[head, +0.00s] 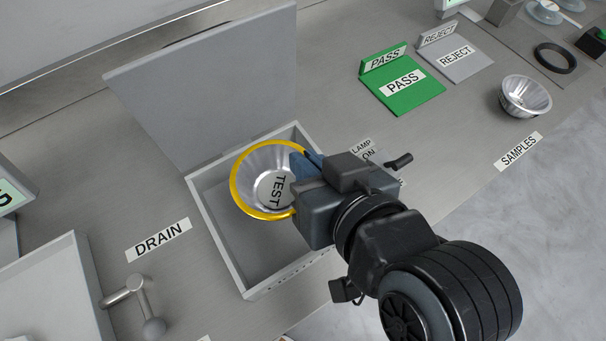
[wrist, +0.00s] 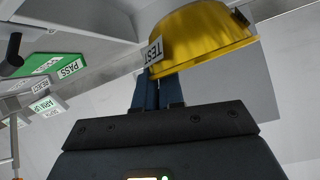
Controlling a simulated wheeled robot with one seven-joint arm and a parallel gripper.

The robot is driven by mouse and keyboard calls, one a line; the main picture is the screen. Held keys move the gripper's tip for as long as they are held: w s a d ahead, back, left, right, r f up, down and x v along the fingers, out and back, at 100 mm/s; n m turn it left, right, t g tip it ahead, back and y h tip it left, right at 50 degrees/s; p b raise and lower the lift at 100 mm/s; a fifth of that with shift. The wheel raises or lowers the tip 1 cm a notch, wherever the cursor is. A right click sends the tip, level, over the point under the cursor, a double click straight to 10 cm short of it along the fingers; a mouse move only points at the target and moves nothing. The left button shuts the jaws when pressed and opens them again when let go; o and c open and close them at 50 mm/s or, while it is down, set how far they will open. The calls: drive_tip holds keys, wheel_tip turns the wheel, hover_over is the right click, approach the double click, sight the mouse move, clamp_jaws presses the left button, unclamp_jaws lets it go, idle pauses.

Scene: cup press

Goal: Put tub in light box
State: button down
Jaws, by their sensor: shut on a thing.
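A metal tub with a yellow rim (head: 239,201) and a TEST label is in my gripper (head: 297,182). In the head view it overlaps the upper part of the open grey light box (head: 209,222); I cannot tell whether it touches the floor. My gripper is shut on the tub's right side, with the arm reaching in from the lower right. In the wrist view the tub (wrist: 205,38) shows a yellow outside, and the blue fingers (wrist: 158,92) meet it beside the TEST label. The finger contact is partly hidden in the head view.
The box's grey lid (head: 205,85) stands open behind it. A LAMP ON label (head: 365,150) and black knob (head: 398,162) lie right of the box. A green PASS pad (head: 403,92), a grey REJECT pad (head: 458,65) and another metal cup (head: 525,97) are farther right. A DRAIN lever (head: 140,300) is lower left.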

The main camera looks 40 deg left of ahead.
sight(276, 184)
drive_tip(key=shift+s+a+f, duration=0.15)
drive_tip(key=shift+a, duration=0.15)
drive_tip(key=shift+f, duration=2.05)
drive_tip(key=shift+f, duration=0.6)
drive_tip(key=c, duration=1.2)
unclamp_jaws()
drive_tip(key=shift+c, duration=0.2)
drive_tip(key=shift+r, duration=0.1)
